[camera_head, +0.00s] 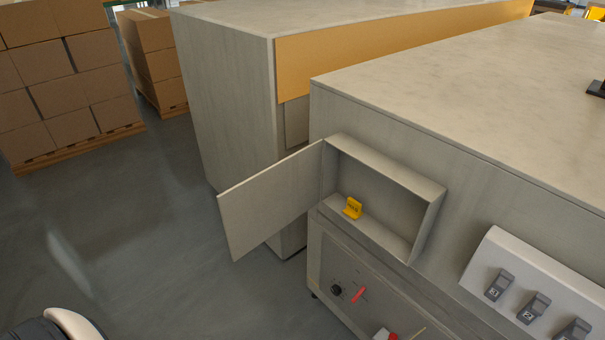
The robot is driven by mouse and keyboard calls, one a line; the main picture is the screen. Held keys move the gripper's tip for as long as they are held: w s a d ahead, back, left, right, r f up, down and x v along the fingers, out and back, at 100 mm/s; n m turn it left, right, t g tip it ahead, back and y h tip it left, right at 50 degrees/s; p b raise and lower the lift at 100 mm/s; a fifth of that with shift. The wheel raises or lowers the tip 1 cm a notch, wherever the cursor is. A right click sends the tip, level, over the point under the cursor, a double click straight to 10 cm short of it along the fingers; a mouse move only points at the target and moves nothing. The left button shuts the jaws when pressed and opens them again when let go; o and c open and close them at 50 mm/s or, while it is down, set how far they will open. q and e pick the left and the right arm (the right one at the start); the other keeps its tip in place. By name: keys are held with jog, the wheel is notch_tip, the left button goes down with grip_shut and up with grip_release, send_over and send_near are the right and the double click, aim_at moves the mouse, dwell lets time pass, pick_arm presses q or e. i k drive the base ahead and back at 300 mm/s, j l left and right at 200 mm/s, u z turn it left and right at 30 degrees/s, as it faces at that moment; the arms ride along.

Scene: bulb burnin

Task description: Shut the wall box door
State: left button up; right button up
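The wall box (385,185) is a shallow grey box on the side of the grey cabinet at the centre right. Its door (268,200) is a flat grey panel, hinged at the box's left edge and standing wide open to the left. A small yellow piece (352,208) sits inside on the box's bottom, near the left. Neither of my grippers shows in the head view. A rounded white and black part, which looks like mine, shows at the bottom left.
Below the box is a panel with a black knob (336,290) and a red handle (358,295). A sloped white switch panel (530,285) sticks out at the right. Another grey cabinet (225,95) stands behind the door. Stacked cartons (65,80) stand far left; the floor (130,230) between is clear.

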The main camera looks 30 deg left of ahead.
aim_at(255, 210)
jog(key=j+z, duration=0.6)
jog(key=z, duration=0.15)
jog(key=j+z, duration=0.1)
jog(key=j, duration=0.35)
jog(key=k+j, duration=0.1)
jog(key=j, duration=0.35)
jog(key=j+z, duration=0.15)
jog(key=j, duration=0.3)
jog(key=k+j, duration=0.15)
jog(key=j, duration=0.3)
jog(key=j+z, duration=0.15)
jog(key=j, duration=0.3)
jog(key=k, duration=0.05)
